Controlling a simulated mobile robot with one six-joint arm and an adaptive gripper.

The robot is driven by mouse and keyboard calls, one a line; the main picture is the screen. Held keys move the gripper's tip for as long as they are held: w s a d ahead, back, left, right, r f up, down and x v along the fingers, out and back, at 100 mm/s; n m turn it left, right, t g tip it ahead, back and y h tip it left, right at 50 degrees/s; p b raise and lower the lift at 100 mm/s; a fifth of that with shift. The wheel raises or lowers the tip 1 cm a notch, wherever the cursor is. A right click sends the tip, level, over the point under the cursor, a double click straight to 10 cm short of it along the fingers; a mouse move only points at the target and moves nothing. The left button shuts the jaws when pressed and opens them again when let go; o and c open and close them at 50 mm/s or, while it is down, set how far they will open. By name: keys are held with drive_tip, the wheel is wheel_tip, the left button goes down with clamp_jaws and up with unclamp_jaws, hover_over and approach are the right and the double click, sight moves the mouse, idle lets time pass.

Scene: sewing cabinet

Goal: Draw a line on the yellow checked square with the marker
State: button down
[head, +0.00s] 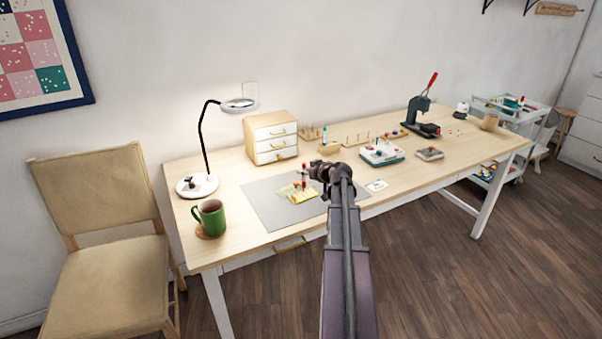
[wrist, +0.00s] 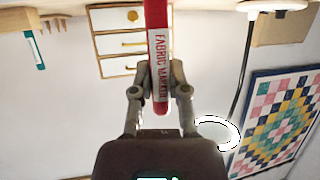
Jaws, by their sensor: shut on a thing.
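The yellow checked square (head: 303,196) lies on a grey mat (head: 262,205) at the left part of the table. My gripper (head: 313,177) is over the right side of the square. It is shut on the red marker (head: 304,180), which stands about upright above the square. In the wrist view the gripper (wrist: 157,78) clasps the marker (wrist: 156,20), whose white label reads FABRIC MARKER. The marker's tip is too small to make out in the head view, and I cannot tell whether it touches the cloth.
A green mug (head: 210,217) and a lamp (head: 197,186) stand left of the mat. A small drawer box (head: 271,138) is behind it. A box (head: 382,154) and a small card (head: 377,185) lie to the right. The table front right is clear.

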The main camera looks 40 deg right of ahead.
drive_tip(key=shift+w+a, duration=0.2)
drive_tip(key=shift+a, duration=1.05)
drive_tip(key=shift+w+a, duration=0.2)
drive_tip(key=shift+a, duration=1)
idle(3.5)
drive_tip(key=shift+r+p, duration=0.45)
idle(1.0)
drive_tip(key=shift+r+p, duration=2.1)
